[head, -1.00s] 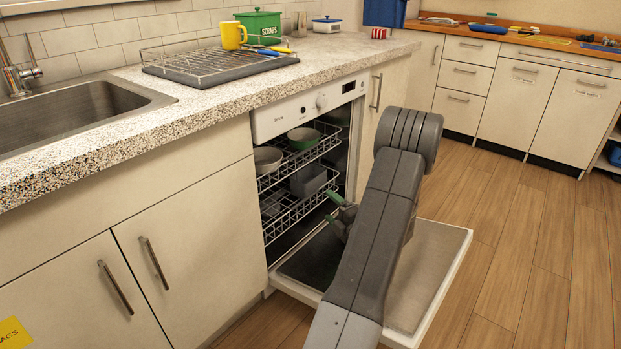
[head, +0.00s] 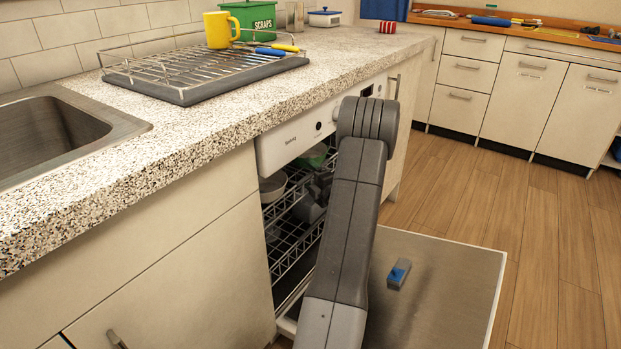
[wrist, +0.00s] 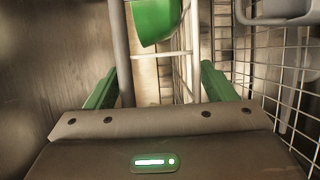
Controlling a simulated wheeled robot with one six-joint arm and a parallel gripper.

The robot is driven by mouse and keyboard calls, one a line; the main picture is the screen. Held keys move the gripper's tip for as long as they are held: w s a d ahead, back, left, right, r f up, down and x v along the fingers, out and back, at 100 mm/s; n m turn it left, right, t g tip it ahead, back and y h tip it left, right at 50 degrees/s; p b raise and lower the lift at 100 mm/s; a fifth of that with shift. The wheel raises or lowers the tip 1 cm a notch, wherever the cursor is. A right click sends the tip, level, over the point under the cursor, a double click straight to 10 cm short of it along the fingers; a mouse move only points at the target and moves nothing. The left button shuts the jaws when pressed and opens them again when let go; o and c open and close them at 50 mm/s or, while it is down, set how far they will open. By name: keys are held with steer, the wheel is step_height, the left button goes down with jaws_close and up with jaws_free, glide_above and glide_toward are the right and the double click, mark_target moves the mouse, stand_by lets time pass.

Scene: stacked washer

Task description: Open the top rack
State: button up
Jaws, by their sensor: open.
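The dishwasher's door (head: 455,275) is folded down and its wire racks show inside. The top rack (head: 291,196) holds a pale bowl (head: 272,187) and a green bowl (head: 313,157). My arm covers the right part of the racks and hides my gripper in the head view. In the wrist view my gripper (wrist: 158,86) is open, with its green fingers spread. Pale rack bars and wires run between and beyond the fingers. A green dish (wrist: 157,20) is just ahead, and wire mesh is at the right. I cannot tell whether a finger touches the rack.
A small blue and grey piece (head: 398,273) is on the lowered door. The counter (head: 215,112) above carries a dish drainer (head: 190,75), a yellow mug (head: 221,30) and a green scraps bin (head: 250,27). Wooden floor (head: 540,240) is clear at the right.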

steer(key=c, duration=1.3)
steer(key=shift+o, duration=0.2)
steer(key=shift+s+d+r, duration=0.15)
steer(key=shift+s+d, duration=0.05)
steer(key=shift+d, duration=0.15)
steer(key=s+d+p, duration=0.5)
steer(key=s+d, duration=0.5)
steer(key=d, duration=0.5)
steer(key=s+d+p, duration=0.6)
steer(key=s+d, duration=0.4)
steer(key=d, duration=0.5)
steer(key=shift+d+r, duration=0.15)
steer(key=shift+d, duration=0.25)
steer(key=shift+s, duration=0.1)
steer(key=o, duration=1.3)
steer(key=shift+c, duration=0.2)
steer(key=shift+a, duration=0.1)
steer(key=p+v, duration=0.2)
steer(key=v, duration=1.2)
